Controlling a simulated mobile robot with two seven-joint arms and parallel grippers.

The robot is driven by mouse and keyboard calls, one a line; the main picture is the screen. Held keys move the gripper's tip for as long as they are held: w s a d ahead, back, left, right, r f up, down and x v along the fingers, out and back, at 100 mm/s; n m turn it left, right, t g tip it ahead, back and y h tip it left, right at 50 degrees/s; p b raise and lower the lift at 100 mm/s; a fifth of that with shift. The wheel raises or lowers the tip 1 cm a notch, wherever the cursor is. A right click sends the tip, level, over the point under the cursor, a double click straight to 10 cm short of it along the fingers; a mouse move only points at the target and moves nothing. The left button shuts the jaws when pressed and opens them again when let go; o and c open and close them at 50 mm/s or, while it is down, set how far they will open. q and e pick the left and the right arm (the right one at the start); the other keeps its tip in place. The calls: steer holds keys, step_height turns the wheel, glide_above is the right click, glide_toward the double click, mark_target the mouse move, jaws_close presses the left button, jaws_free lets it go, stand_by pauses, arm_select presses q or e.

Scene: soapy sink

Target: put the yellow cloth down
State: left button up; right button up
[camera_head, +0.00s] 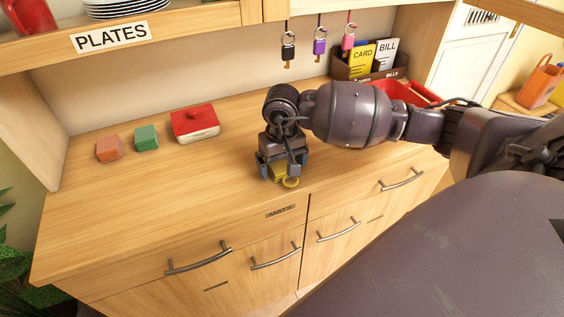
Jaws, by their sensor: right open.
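My right gripper (283,172) reaches in from the right and points down at the wooden counter near its front edge. Its jaws are open. A small yellow thing, seemingly the yellow cloth (291,183), shows between and just in front of the fingers, low at the counter top. The gripper hides much of it, and I cannot tell whether the fingers touch it. My left gripper is not in view.
On the counter (160,210) stand an orange block (109,149), a green block (146,138) and a red-lidded box (195,123). A red tray (404,92) and a card holder (345,67) are behind my arm. Keys hang above. The front left counter is clear.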

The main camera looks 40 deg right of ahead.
mark_target(282, 164)
step_height(282, 164, up, 12)
steer(key=shift+r, duration=0.2)
stand_by(0.4)
stand_by(0.4)
